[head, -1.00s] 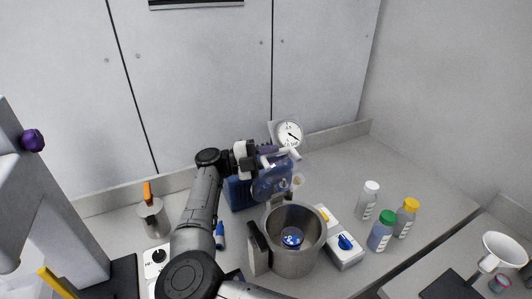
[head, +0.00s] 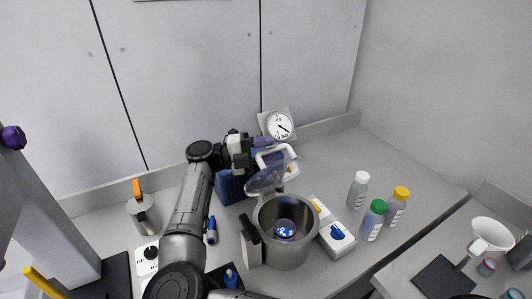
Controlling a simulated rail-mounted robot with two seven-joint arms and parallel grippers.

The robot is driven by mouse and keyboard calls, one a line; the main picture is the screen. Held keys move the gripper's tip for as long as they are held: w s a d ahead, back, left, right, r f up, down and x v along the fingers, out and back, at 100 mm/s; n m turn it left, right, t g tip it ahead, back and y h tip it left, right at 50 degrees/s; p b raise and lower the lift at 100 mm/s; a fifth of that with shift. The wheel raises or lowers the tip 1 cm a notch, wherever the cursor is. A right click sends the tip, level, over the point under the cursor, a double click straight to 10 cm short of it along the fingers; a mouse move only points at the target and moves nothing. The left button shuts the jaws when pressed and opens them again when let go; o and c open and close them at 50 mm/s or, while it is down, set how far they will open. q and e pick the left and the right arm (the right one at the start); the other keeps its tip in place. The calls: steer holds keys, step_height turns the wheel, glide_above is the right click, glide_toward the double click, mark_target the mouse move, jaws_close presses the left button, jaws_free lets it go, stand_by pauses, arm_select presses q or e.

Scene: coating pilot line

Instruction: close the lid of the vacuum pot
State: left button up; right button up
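The vacuum pot (head: 264,238) is an open-topped steel cylinder at the middle front of the bench. A blue-lidded container (head: 285,230) stands inside it. The clear lid (head: 264,181) is raised and tilted at the pot's back edge, with a white loop handle (head: 290,169) on its far side. My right arm reaches up from the bottom, and my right gripper (head: 264,143) is just behind and above the lid, near the handle. Its fingertips are small and partly overlap the handle, so their opening and any contact are unclear. My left gripper is out of view.
A dial gauge (head: 279,126) and a blue unit (head: 229,187) stand behind the pot. A white box with a blue knob (head: 337,238) is close at its right. Several bottles, one green-capped (head: 373,221), stand farther right.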

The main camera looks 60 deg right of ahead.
steer(key=shift+o, duration=0.3)
steer(key=shift+f, duration=0.1)
steer(key=shift+w+a, duration=0.1)
steer(key=shift+w, duration=0.15)
steer(key=b+v, duration=0.1)
steer(key=v, duration=1.2)
steer(key=shift+a, duration=0.1)
steer(key=shift+c, duration=0.2)
